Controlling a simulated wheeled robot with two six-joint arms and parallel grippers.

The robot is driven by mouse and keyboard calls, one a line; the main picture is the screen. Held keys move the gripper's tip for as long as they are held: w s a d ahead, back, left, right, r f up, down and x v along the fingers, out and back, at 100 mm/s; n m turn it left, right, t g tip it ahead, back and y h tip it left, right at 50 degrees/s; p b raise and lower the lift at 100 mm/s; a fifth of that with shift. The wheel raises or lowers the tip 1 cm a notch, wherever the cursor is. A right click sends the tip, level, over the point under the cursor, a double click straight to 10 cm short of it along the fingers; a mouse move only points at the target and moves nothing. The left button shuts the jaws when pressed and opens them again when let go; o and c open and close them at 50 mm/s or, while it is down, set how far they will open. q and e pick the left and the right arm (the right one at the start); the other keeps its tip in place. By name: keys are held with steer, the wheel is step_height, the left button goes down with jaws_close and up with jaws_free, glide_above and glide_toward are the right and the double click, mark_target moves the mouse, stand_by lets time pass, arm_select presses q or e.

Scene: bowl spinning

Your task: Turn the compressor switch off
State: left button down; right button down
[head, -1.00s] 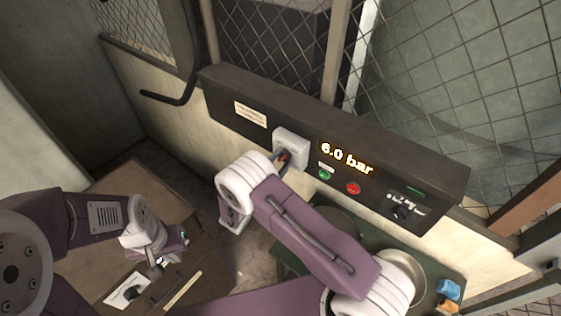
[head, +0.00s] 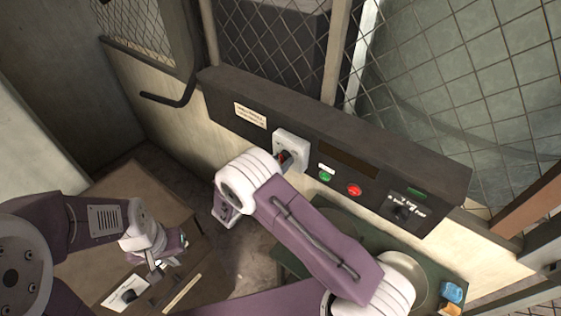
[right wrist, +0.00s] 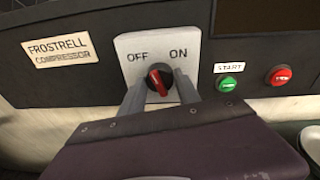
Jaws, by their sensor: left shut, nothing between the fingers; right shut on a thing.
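The compressor switch (right wrist: 160,78) is a black knob with a red handle on a white plate marked OFF and ON, seen in the right wrist view. The handle is near upright, its upper end leaning slightly to the OFF side. My right gripper (right wrist: 161,90) is shut on the handle, one finger on each side. In the head view the white switch plate (head: 292,143) is partly hidden by my right gripper (head: 284,162). The display (head: 349,158) beside it is dark. My left gripper (head: 157,267) is shut and empty at lower left, over the brown surface.
A label reading FROSTRELL COMPRESSOR (right wrist: 61,48) is left of the switch. A green START button (right wrist: 228,84) and a red button (right wrist: 279,75) are to the right. A smaller selector (head: 403,211) sits further right. Bowls and blue and orange cloths (head: 452,292) lie below the panel.

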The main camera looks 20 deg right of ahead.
steer(key=n, duration=0.4)
steer(key=shift+w+a+r+g, duration=0.1)
steer(key=shift+w+r+g, duration=0.1)
steer(key=shift+g, duration=0.1)
steer(key=shift+n, duration=0.5)
steer(key=c, duration=0.9)
jaws_free()
steer(key=shift+s, duration=0.1)
steer(key=shift+s+a+f, duration=0.1)
